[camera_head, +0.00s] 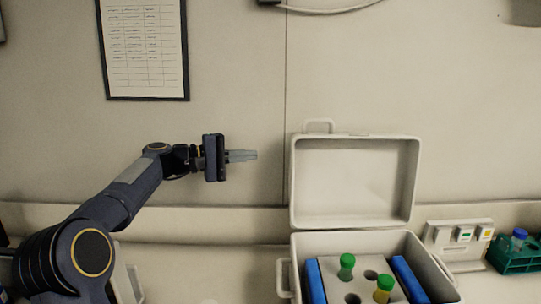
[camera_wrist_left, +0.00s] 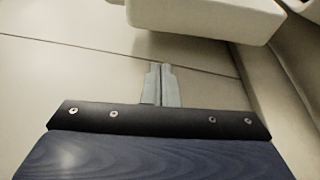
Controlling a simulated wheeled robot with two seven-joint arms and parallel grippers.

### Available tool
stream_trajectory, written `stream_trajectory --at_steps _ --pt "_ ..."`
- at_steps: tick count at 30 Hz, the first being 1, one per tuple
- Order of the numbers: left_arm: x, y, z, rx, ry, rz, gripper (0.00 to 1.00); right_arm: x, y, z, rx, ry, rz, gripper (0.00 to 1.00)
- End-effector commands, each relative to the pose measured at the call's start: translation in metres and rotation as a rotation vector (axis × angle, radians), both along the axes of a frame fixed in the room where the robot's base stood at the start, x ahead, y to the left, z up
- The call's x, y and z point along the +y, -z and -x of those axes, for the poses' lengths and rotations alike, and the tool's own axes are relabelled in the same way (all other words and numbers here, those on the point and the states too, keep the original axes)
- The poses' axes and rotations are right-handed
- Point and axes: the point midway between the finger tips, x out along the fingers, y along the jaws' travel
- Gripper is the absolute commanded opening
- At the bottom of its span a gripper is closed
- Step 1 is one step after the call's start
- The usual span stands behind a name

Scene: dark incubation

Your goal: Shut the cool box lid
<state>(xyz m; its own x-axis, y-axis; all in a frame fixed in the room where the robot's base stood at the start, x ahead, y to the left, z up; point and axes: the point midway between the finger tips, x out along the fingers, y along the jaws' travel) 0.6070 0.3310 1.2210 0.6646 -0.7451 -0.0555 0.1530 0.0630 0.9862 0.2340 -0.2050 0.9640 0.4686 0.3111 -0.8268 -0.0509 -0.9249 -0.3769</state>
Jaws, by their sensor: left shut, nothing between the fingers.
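The cool box (camera_head: 365,243) stands on the bench at the lower right of the head view. Its lid (camera_head: 355,180) is open and stands upright at the back, with its hollow inner side facing me. Inside the box are green-capped tubes (camera_head: 346,266) in a holder and blue slabs (camera_head: 410,279) at the sides. My left gripper (camera_head: 255,155) is shut and empty, pointing right, left of the lid and apart from it in the picture. In the left wrist view the closed fingers (camera_wrist_left: 161,80) show below a pale rounded body, probably the lid (camera_wrist_left: 205,15). My right gripper is out of view.
A white device with small switches (camera_head: 463,236) and a green rack with a blue-capped tube (camera_head: 517,249) stand right of the box. A framed chart (camera_head: 144,48) hangs on the wall. Wall space above the box looks free.

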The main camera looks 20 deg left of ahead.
Motion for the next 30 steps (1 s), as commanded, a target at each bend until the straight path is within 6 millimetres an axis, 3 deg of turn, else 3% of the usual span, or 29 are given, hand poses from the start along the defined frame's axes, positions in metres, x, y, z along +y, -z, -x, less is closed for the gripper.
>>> stream_trajectory --at_steps 5,18,30 --pt "-0.011 -0.001 -0.01 -0.001 0.004 0.005 0.0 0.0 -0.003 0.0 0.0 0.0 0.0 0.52" --pt "-0.065 0.003 -0.059 -0.001 0.001 0.003 0.0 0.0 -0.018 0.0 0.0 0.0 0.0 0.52" --pt "-0.074 0.005 -0.067 -0.002 0.001 0.002 0.0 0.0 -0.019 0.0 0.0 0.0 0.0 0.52"
